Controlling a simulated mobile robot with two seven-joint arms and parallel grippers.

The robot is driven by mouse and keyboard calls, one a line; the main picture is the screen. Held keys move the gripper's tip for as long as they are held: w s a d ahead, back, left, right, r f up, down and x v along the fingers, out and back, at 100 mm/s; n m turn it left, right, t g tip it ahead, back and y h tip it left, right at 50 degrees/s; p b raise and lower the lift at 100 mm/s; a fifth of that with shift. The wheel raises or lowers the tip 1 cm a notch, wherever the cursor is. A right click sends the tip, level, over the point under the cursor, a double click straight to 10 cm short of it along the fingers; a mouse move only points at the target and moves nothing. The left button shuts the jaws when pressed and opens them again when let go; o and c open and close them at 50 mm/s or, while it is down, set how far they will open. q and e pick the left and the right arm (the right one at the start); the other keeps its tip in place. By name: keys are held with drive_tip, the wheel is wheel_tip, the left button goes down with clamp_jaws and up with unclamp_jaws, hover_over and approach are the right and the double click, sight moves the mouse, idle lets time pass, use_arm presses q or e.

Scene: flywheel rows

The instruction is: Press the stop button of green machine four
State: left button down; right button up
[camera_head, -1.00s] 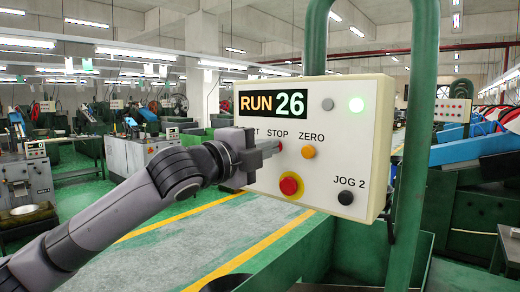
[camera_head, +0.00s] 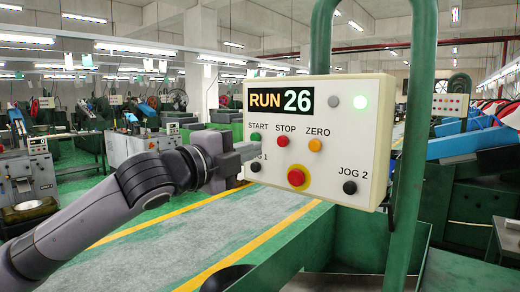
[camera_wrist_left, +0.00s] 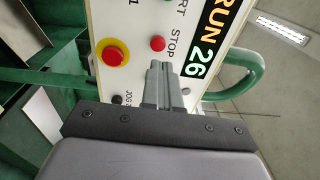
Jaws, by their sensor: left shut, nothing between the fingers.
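A cream control box (camera_head: 330,195) hangs on a green post. The red stop button (camera_head: 282,141) lies under the word STOP, between the green start button (camera_head: 256,138) and the orange zero button (camera_head: 315,145). My left gripper (camera_head: 250,150) is shut and empty at the box's left side, left of the stop button and apart from it in the picture. In the left wrist view its fingers (camera_wrist_left: 158,68) point toward the stop button (camera_wrist_left: 158,43). My right gripper is not in view.
A red emergency knob (camera_head: 296,177) on a yellow ring sits below the stop button, between black jog buttons (camera_head: 350,188). The thick green post (camera_head: 415,120) stands behind the box. Other machines (camera_head: 30,175) stand at left; the floor strip (camera_head: 225,235) below is clear.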

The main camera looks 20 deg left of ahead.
use_arm(q)
drive_tip(key=b+v, duration=0.1)
drive_tip(key=v, duration=0.5)
idle(0.4)
drive_tip(key=d+f+n+g, duration=0.15)
drive_tip(key=f+n, duration=0.35)
drive_tip(key=f, duration=1.1)
drive_tip(key=d+f+n+g, duration=0.1)
drive_tip(key=d+f+n, duration=0.35)
drive_tip(key=f, duration=1.15)
drive_tip(key=s+a+f+n+g+y, duration=0.2)
drive_tip(key=s+f+n, duration=0.3)
drive_tip(key=s+f, duration=0.5)
drive_tip(key=s+a+f+n+g+y, duration=0.2)
drive_tip(key=s+f+n, duration=0.3)
drive_tip(key=s+f, duration=0.6)
wheel_tip(320, 180, down, 4)
drive_tip(key=shift+a+f+n+y, duration=0.15)
drive_tip(key=shift+a+n+y, duration=0.25)
drive_tip(key=shift+y, duration=0.1)
drive_tip(key=shift+s, duration=0.1)
